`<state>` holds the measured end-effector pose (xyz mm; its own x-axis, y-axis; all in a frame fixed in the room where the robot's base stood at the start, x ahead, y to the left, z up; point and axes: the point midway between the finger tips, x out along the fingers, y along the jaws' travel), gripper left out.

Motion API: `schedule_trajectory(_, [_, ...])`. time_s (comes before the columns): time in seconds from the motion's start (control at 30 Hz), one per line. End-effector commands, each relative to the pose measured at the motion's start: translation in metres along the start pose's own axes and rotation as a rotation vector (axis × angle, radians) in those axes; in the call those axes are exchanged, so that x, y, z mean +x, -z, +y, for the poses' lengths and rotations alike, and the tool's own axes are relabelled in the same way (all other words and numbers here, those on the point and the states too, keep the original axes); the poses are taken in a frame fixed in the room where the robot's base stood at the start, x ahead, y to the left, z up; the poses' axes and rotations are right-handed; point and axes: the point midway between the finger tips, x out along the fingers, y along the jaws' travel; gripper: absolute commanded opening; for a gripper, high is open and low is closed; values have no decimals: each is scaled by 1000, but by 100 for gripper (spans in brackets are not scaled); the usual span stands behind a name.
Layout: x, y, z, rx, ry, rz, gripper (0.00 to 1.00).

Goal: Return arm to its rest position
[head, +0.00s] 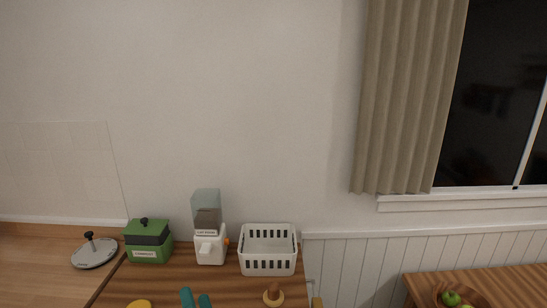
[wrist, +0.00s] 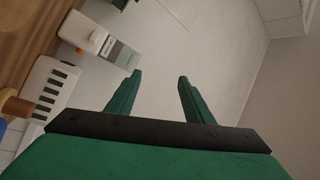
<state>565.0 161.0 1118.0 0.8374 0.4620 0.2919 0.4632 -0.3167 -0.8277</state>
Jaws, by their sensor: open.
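My gripper (head: 196,299) shows at the bottom edge of the head view as two teal fingertips over the wooden counter. In the wrist view my gripper (wrist: 158,82) has its two green fingers spread apart, with nothing between them but the pale wall behind. My gripper is open and empty. The rest of my arm is out of the head view.
On the counter (head: 170,283) stand a green box (head: 148,247), a white dispenser (head: 210,245), an empty-looking white basket (head: 268,262) and a brown knobbed object (head: 273,295). A pot lid (head: 95,253) lies left. A fruit bowl (head: 458,299) sits right. The wall above is clear.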

Motion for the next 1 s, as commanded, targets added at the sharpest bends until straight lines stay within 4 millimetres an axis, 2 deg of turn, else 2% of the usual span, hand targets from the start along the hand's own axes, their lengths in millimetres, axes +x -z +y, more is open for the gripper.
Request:
schedule_trajectory(0.03, [-12,-5,13,-2,-36,26,47])
schedule_trajectory(0.2, [-52,-14,52,-53,-154,108,47])
schedule_trajectory(0.5, [-143,-40,106,-207,-379,171,47])
schedule_trajectory(0.67, [-195,-53,123,-314,-486,162,47])
schedule_trajectory(0.8, [-245,-64,132,-428,-575,131,47])
schedule_trajectory(1.0, [-316,-76,133,-620,-678,44,47])
